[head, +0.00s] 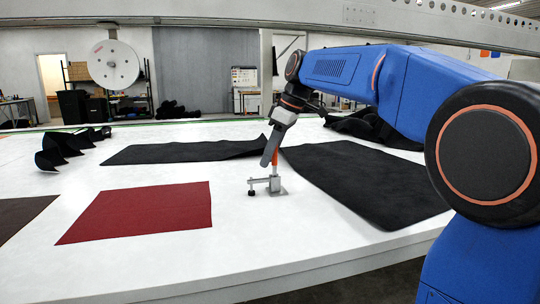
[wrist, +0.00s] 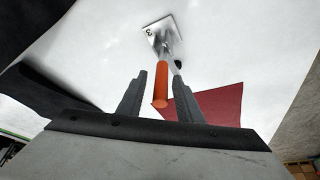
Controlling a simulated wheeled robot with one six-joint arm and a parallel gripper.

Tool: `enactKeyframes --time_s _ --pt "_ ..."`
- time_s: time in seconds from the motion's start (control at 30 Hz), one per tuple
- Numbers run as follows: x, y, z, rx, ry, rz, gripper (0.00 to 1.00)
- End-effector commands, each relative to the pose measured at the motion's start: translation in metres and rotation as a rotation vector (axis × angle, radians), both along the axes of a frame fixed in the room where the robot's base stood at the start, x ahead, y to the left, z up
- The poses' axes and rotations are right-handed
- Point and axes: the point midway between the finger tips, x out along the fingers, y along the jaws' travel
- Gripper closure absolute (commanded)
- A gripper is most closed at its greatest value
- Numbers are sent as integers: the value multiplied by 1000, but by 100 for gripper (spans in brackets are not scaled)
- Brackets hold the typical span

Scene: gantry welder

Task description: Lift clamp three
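Clamp three (head: 276,188) stands on the white table in the head view, with its orange handle upright and its arm with a black tip reaching left, low over the table. In the wrist view its square metal base plate (wrist: 161,36) shows a 3. The orange handle (wrist: 161,84) points toward the wrist camera. My gripper (head: 269,157) comes down from above at the handle. In the wrist view my gripper (wrist: 159,77) is open, with one finger on each side of the handle and a visible gap to both.
A red sheet (head: 142,212) lies flat left of the clamp. A large dark sheet (head: 365,182) lies to the right, and another dark sheet (head: 180,152) lies behind. Curled black pieces (head: 60,148) sit at the far left. The table in front of the clamp is bare.

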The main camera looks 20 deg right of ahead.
Motion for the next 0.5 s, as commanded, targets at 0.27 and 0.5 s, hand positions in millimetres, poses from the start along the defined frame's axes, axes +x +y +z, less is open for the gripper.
enactKeyframes --time_s 0.27,0.5 --pt "0 0 0 0 0 0 84" --pt "0 0 0 0 0 0 100"
